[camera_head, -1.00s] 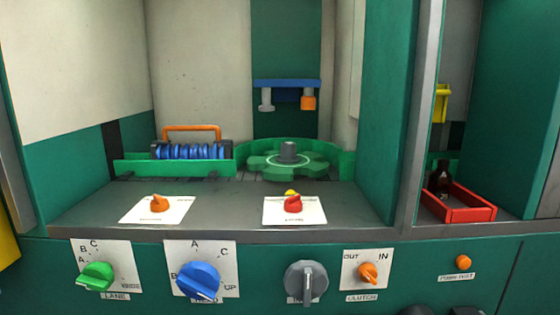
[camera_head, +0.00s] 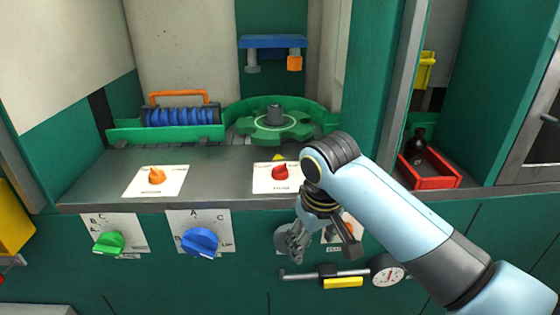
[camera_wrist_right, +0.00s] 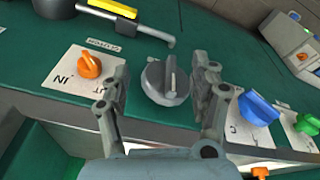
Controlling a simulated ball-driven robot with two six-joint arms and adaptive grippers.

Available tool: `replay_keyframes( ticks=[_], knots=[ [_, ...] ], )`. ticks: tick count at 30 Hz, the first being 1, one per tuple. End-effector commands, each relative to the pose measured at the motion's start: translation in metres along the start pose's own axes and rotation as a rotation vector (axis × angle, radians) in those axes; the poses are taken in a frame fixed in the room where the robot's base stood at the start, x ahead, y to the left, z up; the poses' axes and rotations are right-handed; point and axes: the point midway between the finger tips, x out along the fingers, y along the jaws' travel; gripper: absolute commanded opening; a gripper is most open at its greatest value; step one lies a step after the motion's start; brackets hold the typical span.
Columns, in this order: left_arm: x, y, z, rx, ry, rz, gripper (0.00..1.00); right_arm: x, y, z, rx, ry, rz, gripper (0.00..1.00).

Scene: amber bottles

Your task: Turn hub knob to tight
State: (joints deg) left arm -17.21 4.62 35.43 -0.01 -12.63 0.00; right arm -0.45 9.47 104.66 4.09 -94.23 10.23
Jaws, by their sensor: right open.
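A grey round knob with a raised bar grip (camera_wrist_right: 154,82) sits on the green panel, between my right gripper's fingers in the right wrist view. No label on it is readable, so I cannot confirm that it is the hub knob. In the head view the grey knob (camera_head: 281,238) is mostly hidden behind my right gripper (camera_head: 297,243). My right gripper (camera_wrist_right: 160,70) is open, with one finger on each side of the knob; contact is not clear. My left gripper is not in view.
The orange clutch knob (camera_wrist_right: 89,64) and the blue knob (camera_wrist_right: 258,108) flank the grey one. A green knob (camera_head: 108,243) is further left. The shelf holds a red knob (camera_head: 281,173) and an orange knob (camera_head: 156,176).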

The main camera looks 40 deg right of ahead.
Motion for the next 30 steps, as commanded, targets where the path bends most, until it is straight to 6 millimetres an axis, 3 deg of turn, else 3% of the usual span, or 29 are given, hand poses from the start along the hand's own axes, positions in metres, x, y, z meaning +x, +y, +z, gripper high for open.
replay_keyframes(
  ticks=[1, 5, 12, 15, 19, 22, 30],
  knots=[
    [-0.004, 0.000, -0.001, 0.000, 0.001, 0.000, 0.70, -0.008, 0.002, -0.021, 0.024, -0.004, 0.001, 0.62],
    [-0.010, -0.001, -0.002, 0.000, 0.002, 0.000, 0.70, -0.029, 0.008, -0.070, 0.097, -0.038, 0.005, 0.62],
    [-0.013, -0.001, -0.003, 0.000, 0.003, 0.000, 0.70, -0.083, 0.024, -0.172, 0.284, -0.131, -0.007, 0.62],
    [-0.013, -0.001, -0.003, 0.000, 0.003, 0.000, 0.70, -0.103, 0.029, -0.199, 0.345, -0.165, -0.016, 0.62],
    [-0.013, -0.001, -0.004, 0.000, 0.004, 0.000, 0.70, -0.119, 0.032, -0.215, 0.388, -0.191, -0.026, 0.62],
    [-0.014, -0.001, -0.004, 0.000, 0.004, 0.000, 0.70, -0.118, 0.033, -0.217, 0.399, -0.199, -0.027, 0.62],
    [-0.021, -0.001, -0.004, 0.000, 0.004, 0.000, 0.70, -0.072, 0.030, -0.208, 0.398, -0.201, -0.026, 0.62]
  ],
)
